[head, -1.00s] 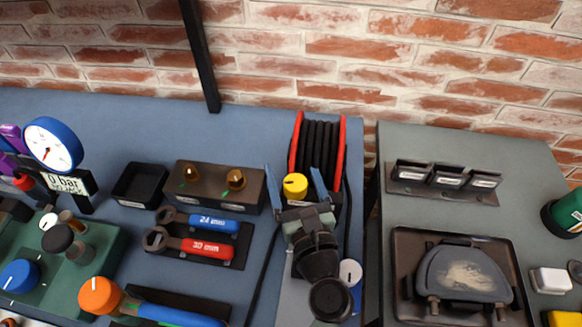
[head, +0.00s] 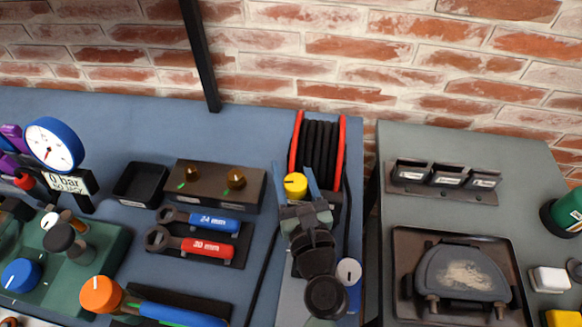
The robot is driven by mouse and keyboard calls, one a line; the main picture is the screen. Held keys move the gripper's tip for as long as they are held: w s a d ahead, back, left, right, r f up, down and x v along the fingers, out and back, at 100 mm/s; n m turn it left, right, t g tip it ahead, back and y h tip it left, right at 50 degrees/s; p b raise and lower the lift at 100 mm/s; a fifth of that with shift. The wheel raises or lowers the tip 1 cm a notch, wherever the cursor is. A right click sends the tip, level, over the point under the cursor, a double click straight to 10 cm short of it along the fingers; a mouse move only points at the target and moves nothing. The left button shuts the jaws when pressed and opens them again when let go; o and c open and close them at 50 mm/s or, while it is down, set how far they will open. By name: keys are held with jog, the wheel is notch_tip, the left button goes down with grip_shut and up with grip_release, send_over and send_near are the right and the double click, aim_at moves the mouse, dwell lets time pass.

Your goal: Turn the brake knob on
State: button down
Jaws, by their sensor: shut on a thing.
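A yellow knob (head: 295,184) with a white mark on top sits at the front foot of a black reel with red side plates (head: 318,150). My gripper (head: 293,171) is over the knob from the front, with one blue finger on each side, shut on it. The fingers hide the knob's sides, and the wrist hides what lies just in front of it.
Left of my gripper stand a brown box (head: 218,186) with two brass knobs and a rack with a blue-handled wrench (head: 206,221) and a red-handled wrench (head: 200,246). A brick wall rises behind.

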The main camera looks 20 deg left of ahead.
jog(key=shift+w+d+r+m+t+h+p, duration=0.1)
jog(key=shift+r+m+t+h+p, duration=0.1)
jog(key=shift+m+t+h+p, duration=0.4)
jog(key=shift+w+d+f+m+t+h+p, duration=0.15)
jog(key=shift+m+t+h+p, duration=0.1)
jog(key=shift+m+h+p, duration=0.25)
jog(key=shift+d+m+t+h+p, duration=0.1)
jog(key=shift+m+t+h+p, duration=0.15)
jog(key=shift+h, duration=0.45)
jog(key=shift+c, duration=1.5)
grip_release()
jog(key=shift+s+d+f, duration=0.15)
jog(key=shift+s+d, duration=0.05)
jog(key=shift+s, duration=0.25)
jog(key=b+v, duration=0.4)
jog(key=v, duration=0.8)
jog(key=shift+b, duration=0.4)
